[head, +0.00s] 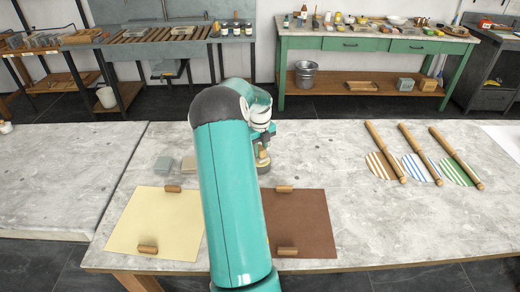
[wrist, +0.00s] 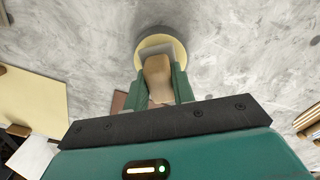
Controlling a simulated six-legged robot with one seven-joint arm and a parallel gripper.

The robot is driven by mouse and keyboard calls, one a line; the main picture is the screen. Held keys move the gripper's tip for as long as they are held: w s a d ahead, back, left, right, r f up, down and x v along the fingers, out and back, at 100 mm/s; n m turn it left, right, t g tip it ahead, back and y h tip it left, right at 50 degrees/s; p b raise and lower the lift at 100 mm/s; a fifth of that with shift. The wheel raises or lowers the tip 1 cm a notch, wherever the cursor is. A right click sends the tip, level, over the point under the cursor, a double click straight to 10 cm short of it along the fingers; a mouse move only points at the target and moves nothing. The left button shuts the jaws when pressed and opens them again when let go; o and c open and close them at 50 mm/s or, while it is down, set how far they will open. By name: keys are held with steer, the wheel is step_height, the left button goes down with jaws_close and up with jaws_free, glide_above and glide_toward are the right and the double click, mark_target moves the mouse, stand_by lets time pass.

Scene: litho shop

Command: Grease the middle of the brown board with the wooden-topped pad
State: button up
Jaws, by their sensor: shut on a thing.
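The wooden-topped pad shows in the wrist view as a tan wooden knob (wrist: 157,72) between my gripper's (wrist: 160,85) green fingers. My gripper is shut on this knob. Under the knob are a grey piece and a round cream rim (wrist: 176,48); I cannot tell whether the rim belongs to the pad or to a dish. In the head view my gripper (head: 263,148) is low over the bench, beyond the far edge of the brown board. The brown board (head: 312,222) lies flat, its left part hidden by my arm, with wooden blocks on its far and near edges.
A cream sheet (head: 150,218) with wooden blocks (head: 148,250) lies left of my arm. Several wooden rods and striped discs (head: 414,166) lie at the right. The bench (head: 385,222) right of the brown board is clear.

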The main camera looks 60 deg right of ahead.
mark_target(260, 148)
steer(key=shift+f, duration=0.6)
stand_by(1.2)
steer(key=shift+r, duration=3.55)
steer(key=shift+a, duration=0.1)
